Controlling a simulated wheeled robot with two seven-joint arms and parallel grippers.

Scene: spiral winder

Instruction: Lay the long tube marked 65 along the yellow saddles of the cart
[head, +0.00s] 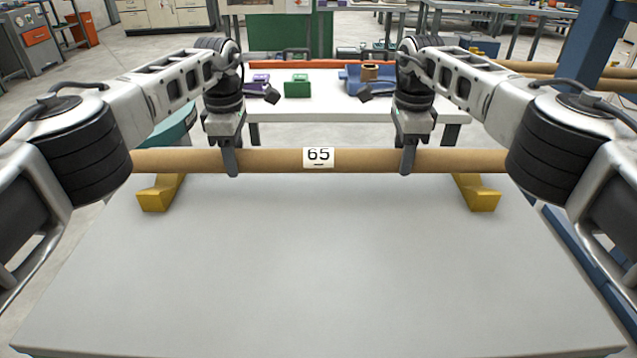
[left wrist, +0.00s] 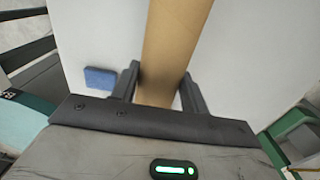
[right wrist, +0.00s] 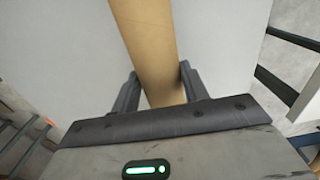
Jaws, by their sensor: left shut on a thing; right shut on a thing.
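The long brown tube (head: 270,160) with a white label reading 65 (head: 318,157) lies level, left to right, across the far part of the grey cart top (head: 320,265). My left gripper (head: 231,165) is shut on the tube left of the label. My right gripper (head: 408,165) is shut on it right of the label. Each wrist view shows the tube between the fingers, at the left gripper (left wrist: 160,82) and the right gripper (right wrist: 160,82). The left yellow saddle (head: 155,198) and right yellow saddle (head: 480,198) show their near ends; the tube hides their far parts. I cannot tell whether it touches them.
A white table (head: 320,108) behind the cart holds a purple bin (head: 257,83), a green bin (head: 297,86) and a blue holder (head: 354,80) with a short brown roll (head: 371,73). A blue post (head: 592,50) stands at right. The near cart top is clear.

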